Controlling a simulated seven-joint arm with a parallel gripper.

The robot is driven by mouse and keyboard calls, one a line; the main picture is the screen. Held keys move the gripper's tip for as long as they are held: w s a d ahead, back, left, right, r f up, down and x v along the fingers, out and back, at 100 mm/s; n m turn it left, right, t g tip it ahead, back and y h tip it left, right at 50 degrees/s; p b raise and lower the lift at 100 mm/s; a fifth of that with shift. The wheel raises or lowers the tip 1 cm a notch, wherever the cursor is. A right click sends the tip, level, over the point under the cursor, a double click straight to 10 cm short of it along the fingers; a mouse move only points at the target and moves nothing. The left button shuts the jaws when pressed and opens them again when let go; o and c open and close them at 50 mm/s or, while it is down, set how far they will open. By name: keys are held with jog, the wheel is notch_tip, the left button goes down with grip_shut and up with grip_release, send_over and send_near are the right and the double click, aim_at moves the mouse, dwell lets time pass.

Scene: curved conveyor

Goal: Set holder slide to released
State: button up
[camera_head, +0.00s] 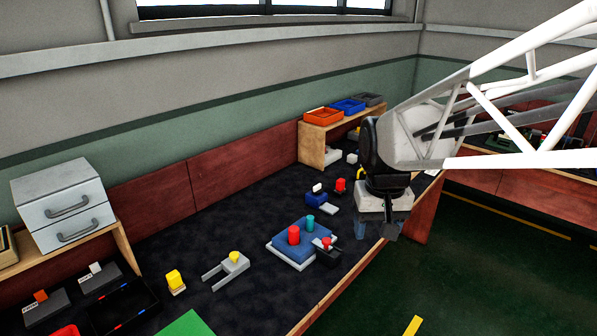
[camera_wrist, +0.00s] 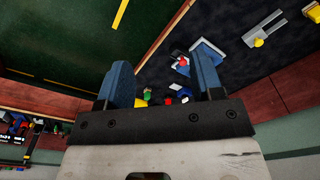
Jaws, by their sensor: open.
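No part is clearly labelled as the holder slide. A blue fixture (camera_head: 297,240) on a pale plate sits on the dark bench, with a red cylinder (camera_head: 293,235) and a teal cylinder (camera_head: 310,222) upright on it. A dark block with a red knob (camera_head: 327,243) stands at its right edge. In the wrist view the fixture (camera_wrist: 208,55) shows at upper right, small and partly behind a finger. My gripper (camera_head: 376,230) hangs right of the fixture, near the bench's front edge, apart from it. Its blue fingers (camera_wrist: 164,84) are open and empty.
A grey fork with a yellow knob (camera_head: 234,262) and a yellow block (camera_head: 175,281) lie left. A small blue block (camera_head: 318,199) is behind. A drawer unit (camera_head: 63,205) stands far left, and a shelf with bins (camera_head: 324,115) at the back.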

jog(key=w+f+g, duration=0.1)
jog(key=w+f, duration=0.2)
jog(key=w, duration=0.8)
jog(key=g, duration=0.4)
send_near(327, 239)
jog(key=s, duration=0.1)
jog(key=shift+w+a+f, duration=0.1)
jog(key=shift+w+f, duration=0.15)
jog(key=shift+f, duration=0.35)
jog(key=shift+x, duration=3.9)
